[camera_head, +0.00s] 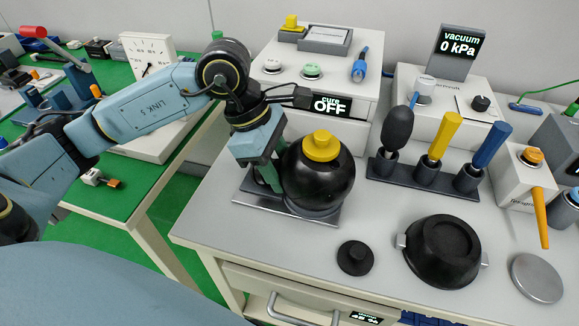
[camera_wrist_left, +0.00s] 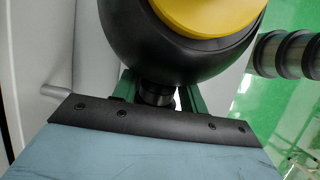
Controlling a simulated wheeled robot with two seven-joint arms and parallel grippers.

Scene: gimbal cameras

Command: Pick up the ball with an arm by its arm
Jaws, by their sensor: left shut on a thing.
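The ball (camera_head: 325,185) is a black sphere with a yellow cap (camera_head: 321,146) on top. It is at a metal plate (camera_head: 262,204) on the bench; I cannot tell whether it touches the plate. My left gripper (camera_head: 270,178) is at the ball's left side, pointing down. In the left wrist view its green fingers (camera_wrist_left: 158,97) are shut on a short dark arm (camera_wrist_left: 157,93) that sticks out of the ball (camera_wrist_left: 200,62). In the head view that arm is hidden. My right gripper is not in view.
A box with an OFF display (camera_head: 331,104) stands close behind the ball. A rack with several handled tools (camera_head: 425,178) is to the right. A black lid (camera_head: 355,257), a black pot (camera_head: 442,252) and a metal disc (camera_head: 538,278) lie in front.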

